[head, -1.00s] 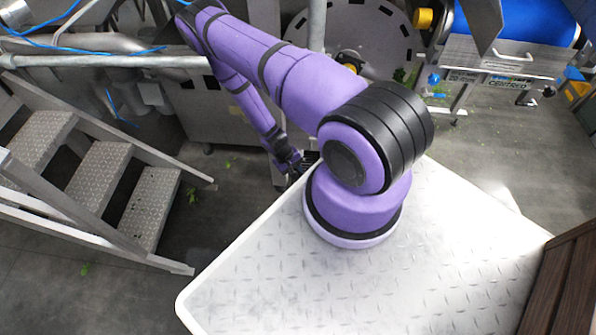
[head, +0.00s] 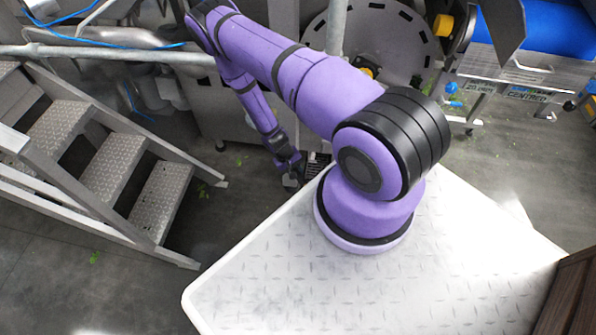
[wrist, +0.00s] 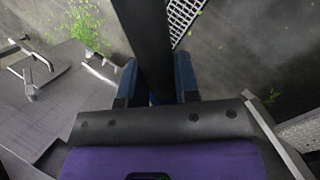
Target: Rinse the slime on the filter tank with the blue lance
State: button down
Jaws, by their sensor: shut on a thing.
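My gripper (wrist: 155,82) is shut on a dark straight shaft, probably the lance (wrist: 145,35), which runs up and out of the top of the wrist view. The shaft looks near black there and no blue shows on it. Its far end is out of view. No slime can be made out for certain.
Metal steps (head: 115,160) stand at the left. A round plate machine (head: 375,50) and a blue conveyor belt (head: 565,25) are at the back. Bright green leaves (wrist: 85,25) and a floor grating (wrist: 183,15) show in the wrist view. Open floor lies at the right.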

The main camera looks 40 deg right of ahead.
jog(key=shift+w+a, duration=0.55)
jog(key=shift+w, duration=0.2)
jog(key=shift+w+a, duration=0.55)
jog(key=shift+w, duration=0.15)
jog(key=shift+r, duration=2.95)
